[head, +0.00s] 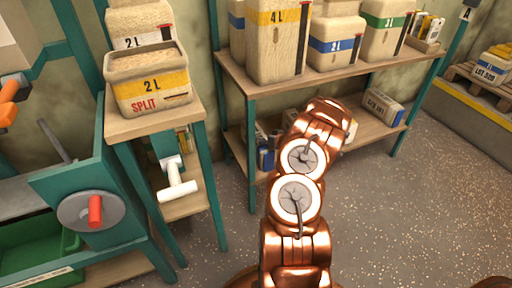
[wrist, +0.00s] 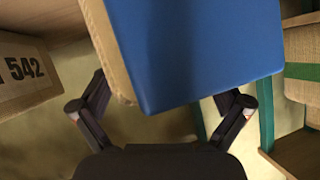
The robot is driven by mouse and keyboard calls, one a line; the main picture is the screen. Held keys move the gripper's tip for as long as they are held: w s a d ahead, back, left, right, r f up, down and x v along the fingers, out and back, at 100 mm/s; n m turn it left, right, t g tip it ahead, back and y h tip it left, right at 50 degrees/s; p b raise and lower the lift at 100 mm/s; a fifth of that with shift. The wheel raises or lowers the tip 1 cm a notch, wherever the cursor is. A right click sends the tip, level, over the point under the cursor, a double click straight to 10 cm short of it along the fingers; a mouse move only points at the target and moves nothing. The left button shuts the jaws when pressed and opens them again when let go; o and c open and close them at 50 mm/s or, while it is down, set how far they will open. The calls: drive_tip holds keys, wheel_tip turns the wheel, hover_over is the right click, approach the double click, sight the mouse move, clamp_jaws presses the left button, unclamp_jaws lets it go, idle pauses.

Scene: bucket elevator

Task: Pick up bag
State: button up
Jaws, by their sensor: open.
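In the wrist view a tan block-like bag with a broad blue face (wrist: 200,50) fills the upper middle. My gripper (wrist: 165,106) is open, one finger on each side of this bag's near end. I cannot tell whether the fingers touch it. In the head view my arm reaches to the lower shelf and hides my gripper. A blue and tan item (head: 266,157) shows on that shelf left of my arm; I cannot tell if it is the same bag.
A package marked 542 (wrist: 22,72) lies left in the wrist view. Large litre-marked containers (head: 277,40) fill the upper shelf (head: 330,72). Floor at right (head: 420,200) is clear.

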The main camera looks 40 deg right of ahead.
drive_tip(key=shift+x, duration=1.25)
drive_tip(key=shift+c, duration=0.2)
drive_tip(key=c, duration=1.6)
